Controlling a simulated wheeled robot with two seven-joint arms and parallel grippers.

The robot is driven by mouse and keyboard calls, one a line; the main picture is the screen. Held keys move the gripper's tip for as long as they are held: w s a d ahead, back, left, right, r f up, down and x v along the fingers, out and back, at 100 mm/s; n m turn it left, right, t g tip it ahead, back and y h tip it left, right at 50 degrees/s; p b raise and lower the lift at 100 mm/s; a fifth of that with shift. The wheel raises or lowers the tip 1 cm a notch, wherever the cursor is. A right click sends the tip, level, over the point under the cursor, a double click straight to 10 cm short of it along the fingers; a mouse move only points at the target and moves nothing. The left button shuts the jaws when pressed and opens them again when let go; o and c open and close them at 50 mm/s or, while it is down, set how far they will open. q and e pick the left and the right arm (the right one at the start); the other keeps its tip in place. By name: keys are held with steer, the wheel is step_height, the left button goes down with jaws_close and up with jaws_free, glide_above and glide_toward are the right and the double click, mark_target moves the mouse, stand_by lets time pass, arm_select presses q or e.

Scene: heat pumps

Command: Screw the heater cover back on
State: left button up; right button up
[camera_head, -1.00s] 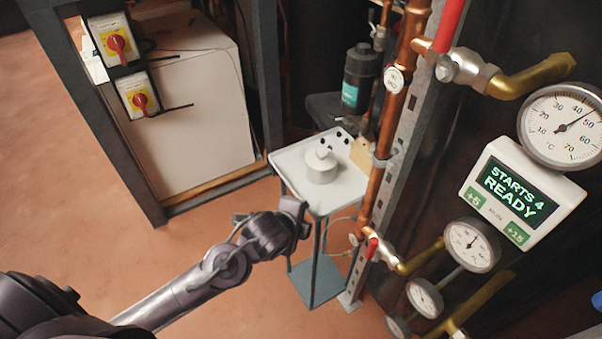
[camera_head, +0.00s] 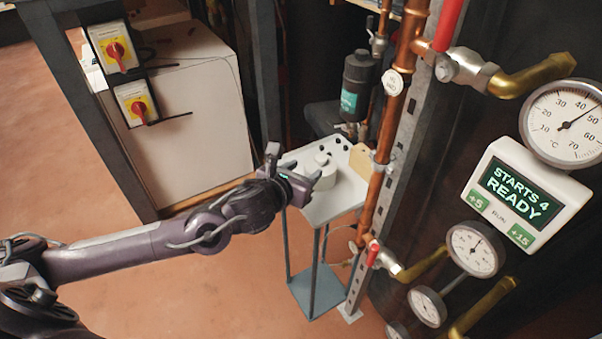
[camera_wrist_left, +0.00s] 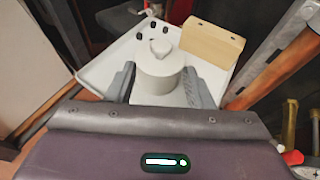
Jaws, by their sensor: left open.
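The heater cover appears to be the round whitish cap with a raised grip (camera_head: 322,170), on the small light table (camera_head: 345,195). The wrist view shows the cap (camera_wrist_left: 159,72) upright on the white top (camera_wrist_left: 100,78). My left gripper (camera_head: 297,172) reaches in from the left at the table's near-left side. In the wrist view my left gripper (camera_wrist_left: 160,88) is open, with one finger on either side of the cap's lower part; whether they touch it I cannot tell. The base under the cap is partly hidden. My right gripper is not in view.
Several small black pieces (camera_wrist_left: 153,40) and a wooden block (camera_wrist_left: 208,42) sit at the table's back. A vertical copper pipe (camera_head: 372,200) stands close on the right, with gauges (camera_head: 474,249) and a display (camera_head: 516,196) beyond. Two red-knob switches (camera_head: 135,103) hang on the left frame.

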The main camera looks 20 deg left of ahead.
mark_target(318, 160)
arm_select(q)
steer(key=b+x, duration=0.1)
steer(key=x, duration=0.4)
steer(key=shift+f, duration=0.15)
steer(key=b+x, duration=0.1)
steer(key=x, duration=0.2)
steer(key=shift+w+d+f+b, duration=0.1)
steer(key=shift+w+b, duration=0.4)
steer(key=shift+w, duration=0.15)
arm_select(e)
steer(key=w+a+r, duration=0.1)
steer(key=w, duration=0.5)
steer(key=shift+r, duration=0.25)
arm_select(q)
jaws_close()
steer(key=shift+r+p, duration=2.05)
steer(key=shift+r, duration=0.95)
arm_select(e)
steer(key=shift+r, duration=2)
